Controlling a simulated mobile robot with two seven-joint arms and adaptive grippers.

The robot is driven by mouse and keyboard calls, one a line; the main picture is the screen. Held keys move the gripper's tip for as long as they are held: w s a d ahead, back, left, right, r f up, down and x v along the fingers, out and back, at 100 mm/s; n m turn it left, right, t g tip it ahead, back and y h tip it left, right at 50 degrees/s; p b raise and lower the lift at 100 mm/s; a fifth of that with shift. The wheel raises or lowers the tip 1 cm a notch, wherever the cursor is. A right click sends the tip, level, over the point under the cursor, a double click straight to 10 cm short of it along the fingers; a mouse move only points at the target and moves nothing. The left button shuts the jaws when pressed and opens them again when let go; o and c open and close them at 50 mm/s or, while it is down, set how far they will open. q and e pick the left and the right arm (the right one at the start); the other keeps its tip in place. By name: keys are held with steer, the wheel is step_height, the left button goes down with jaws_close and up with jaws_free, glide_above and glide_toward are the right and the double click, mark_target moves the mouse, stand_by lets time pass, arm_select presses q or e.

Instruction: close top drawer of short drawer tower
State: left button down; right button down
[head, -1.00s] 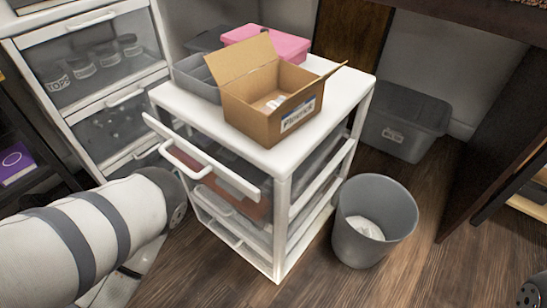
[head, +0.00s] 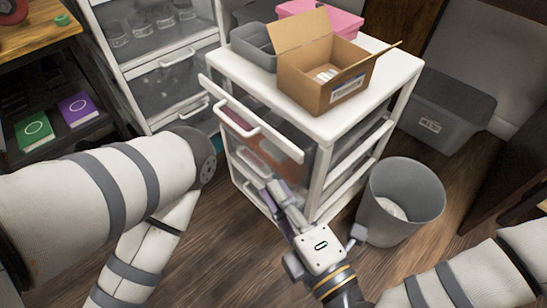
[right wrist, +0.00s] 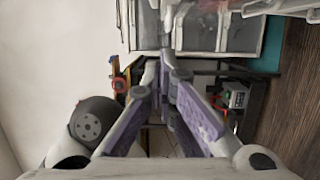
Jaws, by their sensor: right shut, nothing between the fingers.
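The short drawer tower (head: 403,68) is white with clear sides and stands mid-right in the head view. Its top drawer (head: 276,135) is pulled out at the front left; its white front edge stands clear of the frame. The drawer's white handle (head: 237,128) faces the left front. My right gripper (head: 272,190) is shut and empty, in front of the tower's lower drawers and below the top drawer front. In the right wrist view its purple-padded fingers (right wrist: 165,75) meet at the tips. My left arm shows at the left, but its gripper is out of the picture.
An open cardboard box (head: 318,85), a grey bin (head: 252,44) and a pink box (head: 345,22) sit on the tower. A grey trash can (head: 398,210) stands right of it. A taller drawer tower (head: 165,50) stands behind left.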

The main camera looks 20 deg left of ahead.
mark_target(303, 152)
steer(key=w+a+b, duration=0.2)
steer(key=w+a, duration=0.1)
steer(key=w, duration=0.4)
steer(key=shift+w+a, duration=0.25)
steer(key=shift+f, duration=0.1)
steer(key=shift+w+d+b, duration=0.1)
steer(key=shift+w+d, duration=0.25)
steer(key=shift+w, duration=0.4)
steer(key=shift+w+d+b, duration=0.1)
steer(key=shift+w+d, duration=0.2)
steer(key=shift+w, duration=0.5)
steer(key=shift+w+d+b, duration=0.1)
steer(key=shift+w+d, duration=0.25)
steer(key=shift+w, duration=0.4)
